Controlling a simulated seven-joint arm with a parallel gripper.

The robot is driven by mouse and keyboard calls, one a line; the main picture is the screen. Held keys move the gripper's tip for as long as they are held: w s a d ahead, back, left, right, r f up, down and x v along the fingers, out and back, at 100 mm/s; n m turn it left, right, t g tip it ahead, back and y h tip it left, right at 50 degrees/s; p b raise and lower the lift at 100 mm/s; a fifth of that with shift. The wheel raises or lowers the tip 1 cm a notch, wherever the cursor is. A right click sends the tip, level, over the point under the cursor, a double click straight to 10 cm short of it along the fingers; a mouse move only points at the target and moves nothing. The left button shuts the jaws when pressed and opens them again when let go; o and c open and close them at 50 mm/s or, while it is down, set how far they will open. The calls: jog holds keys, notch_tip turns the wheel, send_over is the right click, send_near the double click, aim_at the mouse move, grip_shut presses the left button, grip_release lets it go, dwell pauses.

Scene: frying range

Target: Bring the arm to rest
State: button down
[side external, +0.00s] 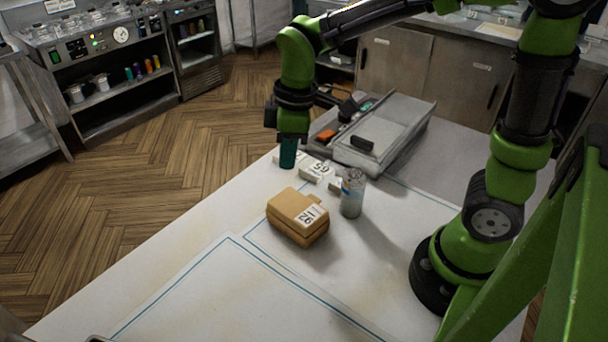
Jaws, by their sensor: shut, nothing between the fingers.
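My gripper (288,155) hangs from the green arm over the far left edge of the white table (190,285). Its fingers point down and show as a dark teal tip; they are shut with nothing held. The tip is close to a row of small white numbered blocks (314,172). Whether it touches them cannot be told from this view.
Blue-lined sheets cover the table's clear front. Shelves (115,95) stand beyond the floor.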

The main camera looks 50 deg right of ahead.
jog(key=s+d+r+m+t+y, duration=0.1)
jog(key=s+d+r+m+t, duration=0.4)
jog(key=s+m, duration=0.5)
jog(key=shift+r+m+t, duration=0.5)
jog(key=shift+r+m, duration=0.4)
jog(key=shift+m, duration=0.2)
